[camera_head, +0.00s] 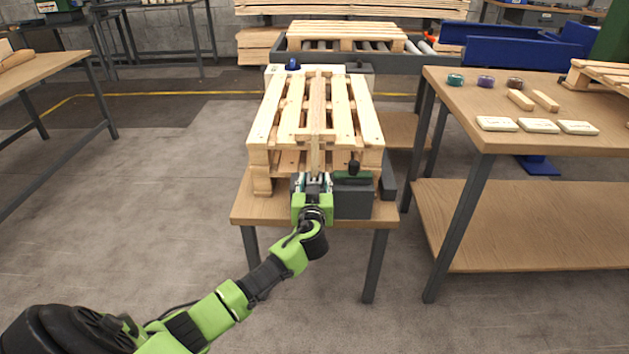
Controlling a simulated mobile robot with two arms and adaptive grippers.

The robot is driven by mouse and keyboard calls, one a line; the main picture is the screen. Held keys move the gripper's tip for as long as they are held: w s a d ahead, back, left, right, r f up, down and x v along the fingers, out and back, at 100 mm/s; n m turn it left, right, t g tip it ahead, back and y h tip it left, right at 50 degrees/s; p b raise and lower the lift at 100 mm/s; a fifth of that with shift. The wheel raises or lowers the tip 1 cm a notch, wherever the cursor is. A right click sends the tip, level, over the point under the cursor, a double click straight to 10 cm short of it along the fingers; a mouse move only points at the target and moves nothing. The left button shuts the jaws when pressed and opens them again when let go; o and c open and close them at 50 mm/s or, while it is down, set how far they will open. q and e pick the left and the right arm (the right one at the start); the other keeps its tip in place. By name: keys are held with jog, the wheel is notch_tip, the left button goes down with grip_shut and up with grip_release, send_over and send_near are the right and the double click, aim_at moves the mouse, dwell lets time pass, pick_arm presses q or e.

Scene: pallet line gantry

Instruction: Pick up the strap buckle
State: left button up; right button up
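A wooden pallet (290,112) lies on a low wooden table (345,214) ahead of me. A pale strap (318,105) runs lengthwise over its middle toward me. My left gripper (317,178) is at the strap's near end, at the pallet's front edge. Its fingertips are small and partly hidden, so I cannot tell whether they are open or hold anything. I cannot make out the strap buckle there; the gripper may hide it. A dark grey box (353,203) with a green part and a black knob (353,167) stands just right of the gripper. My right gripper is not in view.
The right table (560,141) carries small coloured rolls (486,81), wooden blocks (521,99) and white labelled blocks (539,126). A small blue object (293,64) stands behind the pallet. Another table (35,76) stands at left. The floor between is clear.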

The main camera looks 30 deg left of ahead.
pick_arm(q)
jog(key=shift+w+a+f, duration=0.1)
jog(key=shift+w+a, duration=0.15)
jog(key=shift+w, duration=0.15)
jog(key=c, duration=0.9)
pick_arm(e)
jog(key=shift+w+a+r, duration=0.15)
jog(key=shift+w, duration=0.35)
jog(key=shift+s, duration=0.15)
